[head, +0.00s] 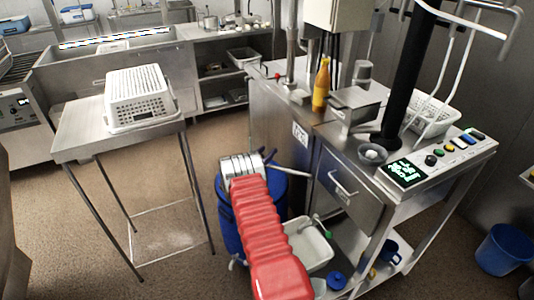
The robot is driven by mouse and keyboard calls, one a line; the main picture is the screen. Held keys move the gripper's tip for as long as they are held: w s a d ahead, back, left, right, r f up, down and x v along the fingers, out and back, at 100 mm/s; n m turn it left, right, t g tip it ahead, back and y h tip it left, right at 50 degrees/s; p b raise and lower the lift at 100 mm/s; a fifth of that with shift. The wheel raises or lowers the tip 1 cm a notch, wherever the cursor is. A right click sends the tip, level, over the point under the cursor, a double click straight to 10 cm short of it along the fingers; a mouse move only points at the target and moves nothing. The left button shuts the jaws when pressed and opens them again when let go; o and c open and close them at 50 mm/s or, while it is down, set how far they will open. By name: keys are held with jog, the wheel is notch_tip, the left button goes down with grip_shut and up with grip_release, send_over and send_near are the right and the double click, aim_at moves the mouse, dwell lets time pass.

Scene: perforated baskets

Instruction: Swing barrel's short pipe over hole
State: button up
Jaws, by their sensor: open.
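A blue barrel (229,226) stands on the floor left of the steel machine, largely hidden behind my red-sleeved arm. A pale, short rod or pipe (290,172) sticks out to the right near the barrel's top. I cannot tell whether it is the barrel's short pipe. A small metal fitting with a green end (318,226) shows lower down on the right, above a white basin. No hole can be made out. My gripper (266,156) is over the barrel's top, past the silver end of my arm. It is open, and its fingers are small and hard to see.
A white perforated basket (137,97) sits on a steel table (78,128) at left. The steel machine (281,120) stands close on the right, with an orange bottle (321,84) on it. A white basin (308,245) lies low beside the barrel. Open floor shows at left.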

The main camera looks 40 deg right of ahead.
jog(key=v, duration=1.3)
jog(key=shift+a, duration=0.4)
jog(key=shift+f, duration=0.1)
